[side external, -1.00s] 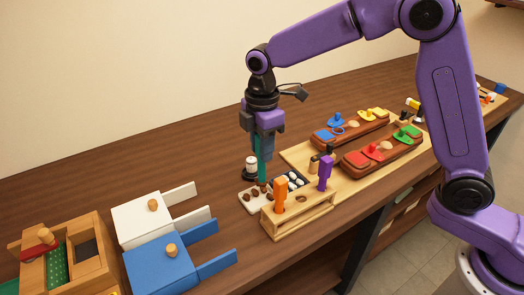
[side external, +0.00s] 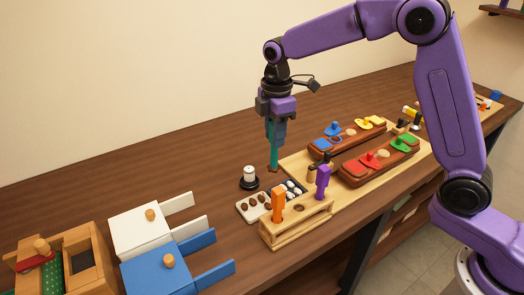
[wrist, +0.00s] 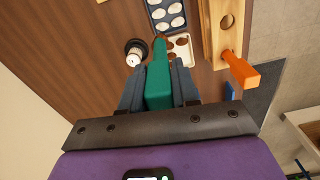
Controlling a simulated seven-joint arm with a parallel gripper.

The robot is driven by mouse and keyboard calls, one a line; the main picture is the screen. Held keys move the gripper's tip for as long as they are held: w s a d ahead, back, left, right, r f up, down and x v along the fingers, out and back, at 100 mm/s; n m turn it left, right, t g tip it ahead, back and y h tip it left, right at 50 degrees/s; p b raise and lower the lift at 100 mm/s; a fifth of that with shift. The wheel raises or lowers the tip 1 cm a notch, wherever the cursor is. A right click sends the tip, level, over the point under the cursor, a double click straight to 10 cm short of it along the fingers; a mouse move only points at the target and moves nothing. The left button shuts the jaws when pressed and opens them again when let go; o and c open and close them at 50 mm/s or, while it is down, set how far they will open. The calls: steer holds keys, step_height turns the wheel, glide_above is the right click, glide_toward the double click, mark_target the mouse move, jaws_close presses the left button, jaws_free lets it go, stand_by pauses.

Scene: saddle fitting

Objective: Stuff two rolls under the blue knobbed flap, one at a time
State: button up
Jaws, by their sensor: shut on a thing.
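My gripper (side external: 275,138) is shut on a teal tool (side external: 274,155) that points straight down above the table. The tool also fills the middle of the wrist view (wrist: 158,85). A small brown piece shows at its tip in the side view; I cannot tell for certain that it is a gripped roll. Brown rolls (side external: 266,197) lie in a white tray (side external: 245,211) below and left of the tool tip. The blue flap (side external: 322,146) with its blue knob (side external: 336,127) sits on the left end of the rear red-brown block (side external: 350,144), right of my gripper.
A dark tray (wrist: 165,15) of white pieces adjoins the white tray. A wooden rack (side external: 290,235) holds orange (side external: 279,205) and purple (side external: 323,182) handled tools. A black-based white jar (side external: 249,175) stands left. The front block (side external: 375,165) carries red and green flaps.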

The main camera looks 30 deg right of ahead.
steer(key=w+d+r+m, duration=0.1)
steer(key=w+d+m, duration=0.1)
steer(key=d, duration=1.2)
steer(key=w+d+r+m, duration=0.2)
steer(key=w+d+m, duration=0.1)
steer(key=d, duration=1.1)
steer(key=shift+s+f, duration=0.2)
steer(key=shift+f, duration=4)
steer(key=shift+r, duration=0.1)
step_height(320, 180, up, 8)
